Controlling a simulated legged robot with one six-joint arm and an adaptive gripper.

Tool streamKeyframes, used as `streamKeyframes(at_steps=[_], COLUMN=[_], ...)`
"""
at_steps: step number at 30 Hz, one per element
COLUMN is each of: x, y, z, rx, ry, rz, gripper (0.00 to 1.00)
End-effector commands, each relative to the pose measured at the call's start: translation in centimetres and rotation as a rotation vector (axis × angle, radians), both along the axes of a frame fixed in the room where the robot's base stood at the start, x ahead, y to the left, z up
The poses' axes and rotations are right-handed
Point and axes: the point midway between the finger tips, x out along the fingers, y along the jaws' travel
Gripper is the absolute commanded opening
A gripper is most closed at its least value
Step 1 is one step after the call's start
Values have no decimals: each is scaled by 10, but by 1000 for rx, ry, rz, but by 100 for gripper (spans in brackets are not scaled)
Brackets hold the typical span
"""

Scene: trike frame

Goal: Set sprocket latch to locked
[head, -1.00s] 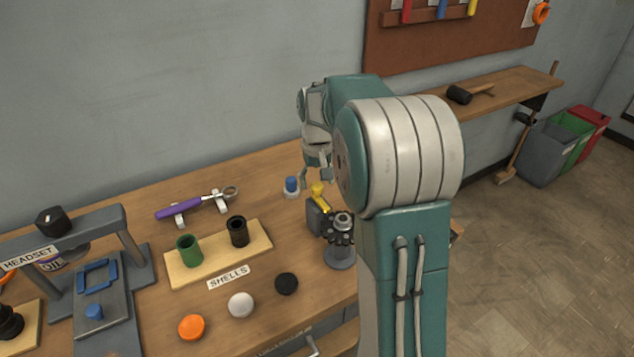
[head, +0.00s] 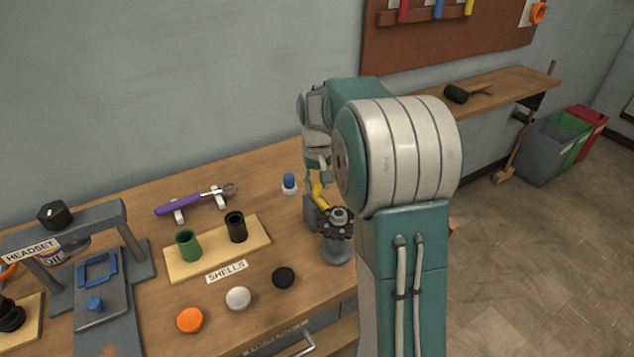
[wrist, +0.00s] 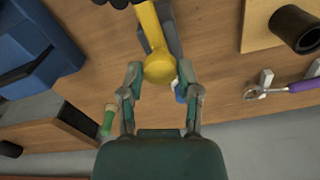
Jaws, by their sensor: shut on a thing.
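The yellow latch lever (head: 318,192) rises from a dark grey block (head: 312,213) on the workbench, beside the dark sprocket (head: 337,222) on its grey stand (head: 336,252). In the wrist view the lever (wrist: 152,28) runs from the top down to a rounded yellow end between my fingertips. My gripper (wrist: 158,72) is shut on that rounded end; in the head view it (head: 318,181) is over the lever, partly hidden by my arm. The sprocket is mostly cut off at the top of the wrist view. The latch's markings cannot be read.
A blue-topped knob (head: 289,183) stands just left of the latch. A SHELLS board (head: 258,240) holds a green and a black cup. Orange, white and black caps lie in front. A purple-handled tool (head: 188,204) rests behind. A headset press (head: 132,246) stands at left.

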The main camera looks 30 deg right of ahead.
Motion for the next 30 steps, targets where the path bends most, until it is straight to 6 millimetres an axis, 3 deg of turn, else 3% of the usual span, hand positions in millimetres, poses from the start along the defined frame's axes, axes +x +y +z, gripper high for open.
streamKeyframes(at_steps=[7, 8, 9, 10, 23, 30], x=[-5, -5, -5, -5, -3, -2], y=[0, 0, 0, 0, 0, 0], z=[-3, -3, -3, -3, 2, 42], rx=[3, 4, 4, 3, 2, 1], ry=[19, 20, 20, 19, 11, 7], rz=[0, 0, 0, 0, 0, 0], gripper=[0, 57, 75, 79, 79, 79])
